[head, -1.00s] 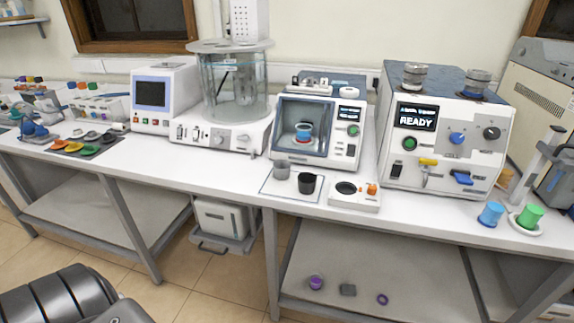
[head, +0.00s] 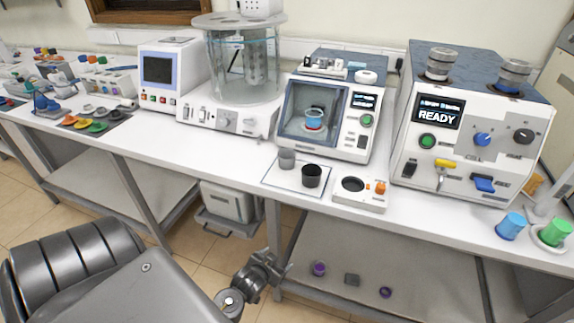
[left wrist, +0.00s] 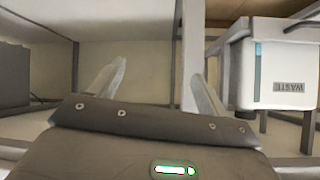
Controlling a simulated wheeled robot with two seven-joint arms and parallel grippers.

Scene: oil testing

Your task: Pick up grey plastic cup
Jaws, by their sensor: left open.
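The grey plastic cup (head: 287,158) stands upright on a thin white mat (head: 284,181) on the bench. A black cup (head: 312,176) stands just to its right and nearer the front. My left gripper (head: 281,270) is below the bench top, in front of the table legs, well apart from the grey cup. In the left wrist view its two fingers (left wrist: 160,85) are spread with nothing between them. The cups do not show in the left wrist view. My right gripper is not in view.
A white device with a round dark plate (head: 352,184) sits right of the mat. A windowed machine (head: 325,115) stands behind the cups. The bench front edge lies above my gripper. A white waste bin (head: 229,210) stands under the bench, also in the left wrist view (left wrist: 285,75).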

